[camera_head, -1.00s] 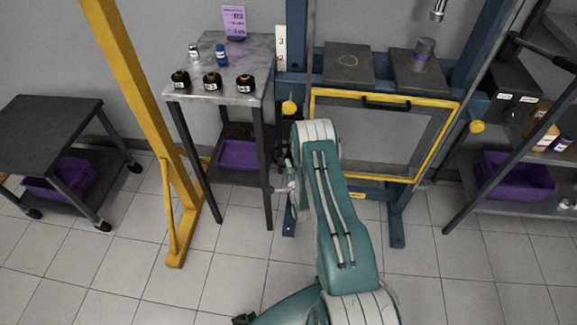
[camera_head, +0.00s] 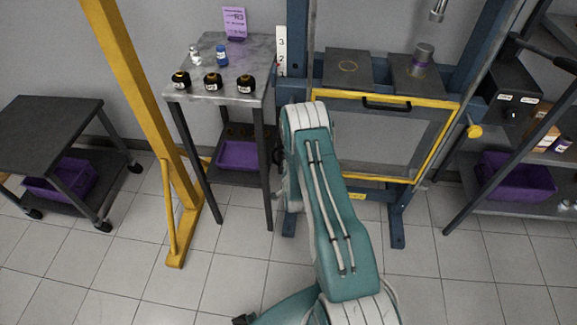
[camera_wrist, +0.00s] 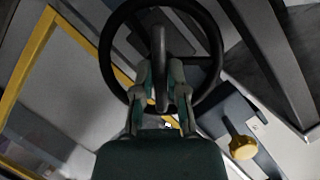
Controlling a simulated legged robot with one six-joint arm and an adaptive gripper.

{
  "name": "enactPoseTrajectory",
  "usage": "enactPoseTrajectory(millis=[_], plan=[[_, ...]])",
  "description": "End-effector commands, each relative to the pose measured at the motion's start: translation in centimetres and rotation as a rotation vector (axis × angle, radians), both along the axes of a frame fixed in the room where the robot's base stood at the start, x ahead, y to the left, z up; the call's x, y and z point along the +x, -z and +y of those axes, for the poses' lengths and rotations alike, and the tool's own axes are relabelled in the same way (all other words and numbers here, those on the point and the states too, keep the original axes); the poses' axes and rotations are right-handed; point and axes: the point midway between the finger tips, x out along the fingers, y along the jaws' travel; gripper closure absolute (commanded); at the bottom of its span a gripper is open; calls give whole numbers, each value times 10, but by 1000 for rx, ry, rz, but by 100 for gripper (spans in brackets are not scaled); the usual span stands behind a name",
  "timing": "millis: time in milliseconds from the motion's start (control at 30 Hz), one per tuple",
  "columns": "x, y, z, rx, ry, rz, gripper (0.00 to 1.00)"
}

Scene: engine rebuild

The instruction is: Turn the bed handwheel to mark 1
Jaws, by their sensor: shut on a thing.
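The black handwheel (camera_wrist: 105,55) fills the top middle of the wrist view, with its round rim and a central bar. My gripper (camera_wrist: 160,82) is shut on the bar-like part inside the rim. In the head view my arm hides the gripper and most or all of the wheel. A white scale strip (camera_head: 281,42) stands at the left post of the blue press frame, with the numbers 3 and 2 readable. A small red spot shows beside its lower part, near the 2. Mark 1 is too small or hidden to read.
A yellow-framed guard (camera_head: 390,101) with a black handle fronts the press. A grey side table (camera_head: 245,88) with bottles stands left of the press. A yellow post (camera_head: 143,120), a dark cart (camera_head: 40,125) and a right shelf flank the open tiled floor.

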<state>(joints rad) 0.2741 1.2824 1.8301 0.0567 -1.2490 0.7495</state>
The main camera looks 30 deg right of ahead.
Motion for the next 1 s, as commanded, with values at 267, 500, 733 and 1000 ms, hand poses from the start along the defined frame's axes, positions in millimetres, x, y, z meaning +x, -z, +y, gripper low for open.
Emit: enactPoseTrajectory(millis=[267,500,733,1000], plan=[[0,2,3,-215,-3,155,100],[0,1,4,-403,-4,282,100],[1,2,5,-584,-5,404,100],[2,2,7,-797,-7,547,100]])
